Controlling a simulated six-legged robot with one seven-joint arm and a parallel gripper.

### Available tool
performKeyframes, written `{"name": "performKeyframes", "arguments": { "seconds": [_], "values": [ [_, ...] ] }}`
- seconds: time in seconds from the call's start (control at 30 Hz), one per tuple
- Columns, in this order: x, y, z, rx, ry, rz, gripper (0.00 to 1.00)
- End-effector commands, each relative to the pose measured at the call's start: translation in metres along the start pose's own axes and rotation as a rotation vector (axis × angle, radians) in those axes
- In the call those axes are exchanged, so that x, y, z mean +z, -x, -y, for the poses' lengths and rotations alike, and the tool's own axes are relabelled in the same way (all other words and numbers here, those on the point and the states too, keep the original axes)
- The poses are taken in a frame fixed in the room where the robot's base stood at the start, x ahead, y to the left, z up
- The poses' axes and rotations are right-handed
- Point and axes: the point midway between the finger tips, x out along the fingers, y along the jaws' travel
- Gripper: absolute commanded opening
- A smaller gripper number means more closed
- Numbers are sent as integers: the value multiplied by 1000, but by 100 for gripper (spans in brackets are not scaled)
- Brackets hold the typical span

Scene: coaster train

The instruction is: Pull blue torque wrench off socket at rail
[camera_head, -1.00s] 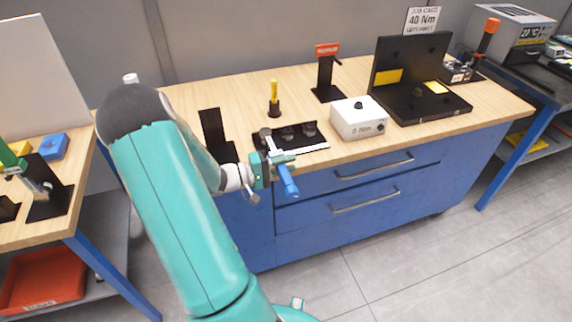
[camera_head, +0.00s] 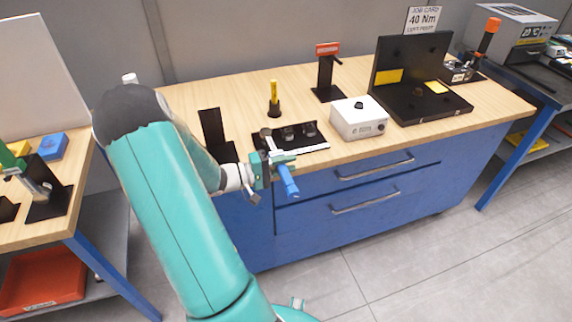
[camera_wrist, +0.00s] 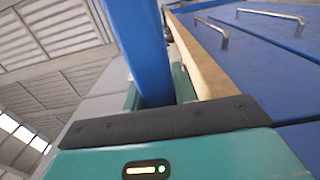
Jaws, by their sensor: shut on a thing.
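The blue torque wrench (camera_head: 288,183) is at the front edge of the wooden bench, its blue handle pointing down and outward past the edge. My gripper (camera_head: 270,170) is shut on it near the top of the handle. In the wrist view, the blue wrench (camera_wrist: 143,45) runs up between my gripper's jaws (camera_wrist: 160,90). The wrench's head reaches back to the black socket rail (camera_head: 318,142) on the bench, where several dark sockets stand. Whether the head still sits on a socket is too small to tell.
A white box with a knob (camera_head: 359,118) stands right of the rail. A yellow-handled tool (camera_head: 274,98) stands upright behind it. A black open case (camera_head: 415,100) is further right. Blue drawers with handles (camera_head: 375,168) lie below the bench edge. Open floor (camera_head: 420,260) is in front.

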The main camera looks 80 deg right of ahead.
Motion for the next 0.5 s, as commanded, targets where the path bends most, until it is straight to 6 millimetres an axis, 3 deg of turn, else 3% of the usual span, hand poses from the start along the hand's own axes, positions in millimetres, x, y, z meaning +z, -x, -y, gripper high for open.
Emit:
{"name": "performKeyframes", "arguments": {
  "seconds": [0.03, 0.5],
  "values": [
    [-13, 2, -12, 4, -44, -16, 0],
    [-10, 2, -21, 6, -37, -10, 0]
  ]
}}
